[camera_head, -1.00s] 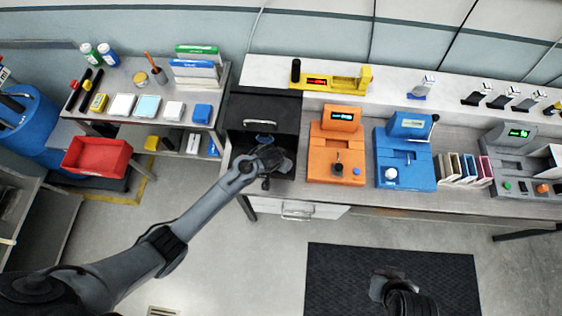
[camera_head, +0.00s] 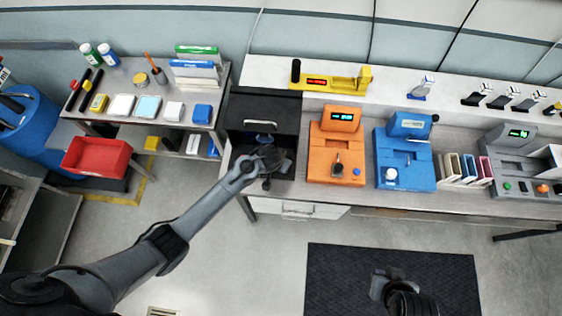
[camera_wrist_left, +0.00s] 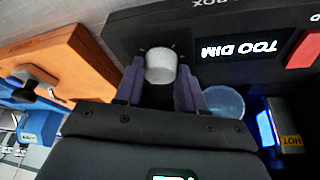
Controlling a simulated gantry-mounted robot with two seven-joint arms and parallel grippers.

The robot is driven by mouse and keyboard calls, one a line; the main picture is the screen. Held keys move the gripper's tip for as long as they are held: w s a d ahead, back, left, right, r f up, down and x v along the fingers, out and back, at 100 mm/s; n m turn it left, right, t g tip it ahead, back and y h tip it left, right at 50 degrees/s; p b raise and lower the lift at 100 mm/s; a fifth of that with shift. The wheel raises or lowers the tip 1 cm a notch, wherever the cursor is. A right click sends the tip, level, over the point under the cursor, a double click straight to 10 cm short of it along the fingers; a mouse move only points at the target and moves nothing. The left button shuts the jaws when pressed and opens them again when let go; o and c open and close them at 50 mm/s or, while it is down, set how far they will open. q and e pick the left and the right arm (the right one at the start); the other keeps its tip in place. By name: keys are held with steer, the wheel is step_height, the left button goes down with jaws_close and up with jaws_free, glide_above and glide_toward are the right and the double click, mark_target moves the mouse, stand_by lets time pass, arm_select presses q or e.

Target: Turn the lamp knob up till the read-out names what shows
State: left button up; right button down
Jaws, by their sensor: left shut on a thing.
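The black box (camera_head: 262,112) stands at the left end of the bench. In the left wrist view its read-out (camera_wrist_left: 240,51) shows upside down and names "TOO DIM". The pale grey lamp knob (camera_wrist_left: 161,65) sits on its face. My left gripper (camera_wrist_left: 162,76) has a finger on each side of the knob and is shut on it. In the head view my left gripper (camera_head: 265,166) covers the knob and the box's front part. A round glassy dish (camera_wrist_left: 222,101) and a blue-glowing lamp with a "HOT" label (camera_wrist_left: 290,140) lie beside the knob. My right gripper (camera_head: 383,284) hangs over the dark mat; its jaws are unclear.
The orange device (camera_head: 334,150) and blue device (camera_head: 403,155) stand right of the box. A red button or block (camera_wrist_left: 304,50) is next to the read-out. A side table with a red bin (camera_head: 97,157) is at left. The floor mat (camera_head: 440,275) is clear.

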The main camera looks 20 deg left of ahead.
arm_select(q)
steer(key=shift+a+r+m+h+p, duration=0.15)
steer(key=shift+m+h+p, duration=0.25)
steer(key=shift+m+p, duration=0.75)
steer(key=m+p, duration=0.1)
steer(key=m, duration=0.1)
steer(key=shift+w+m+g+h, duration=0.1)
steer(key=shift+m+g+h, duration=0.25)
steer(key=shift+g+h, duration=0.05)
steer(key=shift+a+m+g+h, duration=0.1)
steer(key=shift+m+g+h, duration=0.25)
steer(key=shift+m, duration=0.85)
steer(key=shift+f+m+g+h, duration=0.25)
steer(key=shift+m+h, duration=0.1)
steer(key=shift+m, duration=0.75)
steer(key=o, duration=1)
steer(key=shift+r, duration=0.1)
